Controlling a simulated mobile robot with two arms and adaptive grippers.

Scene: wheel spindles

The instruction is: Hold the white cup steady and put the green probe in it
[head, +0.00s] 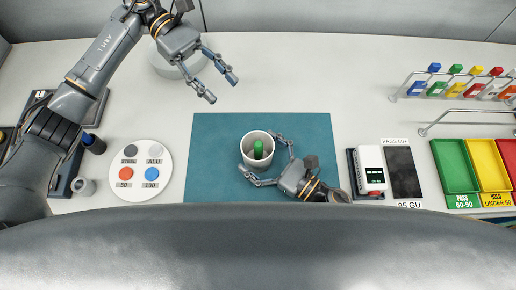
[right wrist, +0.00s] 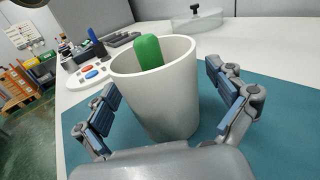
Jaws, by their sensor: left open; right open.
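The white cup (head: 247,155) stands upright on the teal mat (head: 215,130). The green probe (head: 258,150) is inside the cup, its rounded green end showing above the rim in the right wrist view (right wrist: 147,50); its lower part is hidden by the cup wall (right wrist: 165,95). My right gripper (head: 262,159) is open, with its fingers on either side of the cup; in the right wrist view (right wrist: 165,105) gaps show between the fingers and the cup. My left gripper (head: 221,87) is open and empty, above the table behind the mat and away from the cup.
A white disc with steel, alu, orange and blue spots (head: 137,168) lies left of the mat. A gauge device (head: 370,170) and dark pad (head: 402,172) stand right. Green (head: 453,165) and yellow (head: 488,165) trays and a rack of coloured pieces (head: 455,86) are further right.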

